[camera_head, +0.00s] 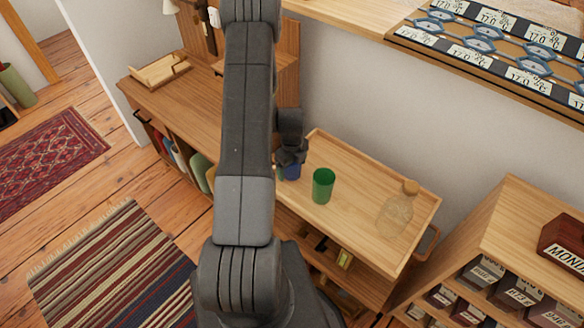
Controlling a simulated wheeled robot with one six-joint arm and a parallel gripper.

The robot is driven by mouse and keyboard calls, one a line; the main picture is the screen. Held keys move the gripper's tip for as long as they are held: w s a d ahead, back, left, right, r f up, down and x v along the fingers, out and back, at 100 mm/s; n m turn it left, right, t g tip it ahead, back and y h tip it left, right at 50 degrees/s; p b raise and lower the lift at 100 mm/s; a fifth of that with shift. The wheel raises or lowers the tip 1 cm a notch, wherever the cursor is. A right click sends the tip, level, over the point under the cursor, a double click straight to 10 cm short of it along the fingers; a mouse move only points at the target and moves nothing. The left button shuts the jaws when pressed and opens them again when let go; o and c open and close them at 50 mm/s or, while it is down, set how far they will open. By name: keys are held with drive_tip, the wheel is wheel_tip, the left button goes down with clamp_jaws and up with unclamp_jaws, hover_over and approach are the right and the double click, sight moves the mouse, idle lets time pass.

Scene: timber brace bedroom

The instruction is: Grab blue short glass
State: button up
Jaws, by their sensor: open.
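The short blue glass (292,172) stands on the wooden tray top of a cart (345,242), near its left side. Only part of the glass shows below my gripper (291,156). My gripper is open and right at the glass, over or around its upper part. I cannot tell whether the fingers touch it. My arm hides the area just left of the glass.
A taller green glass (323,186) stands close to the right of the blue glass. A clear corked bottle (396,212) stands at the tray's right end. The tray has a raised rim. A wooden shelf unit (522,228) with labelled boxes is at right.

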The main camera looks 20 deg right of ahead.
drive_tip(key=c, duration=1.2)
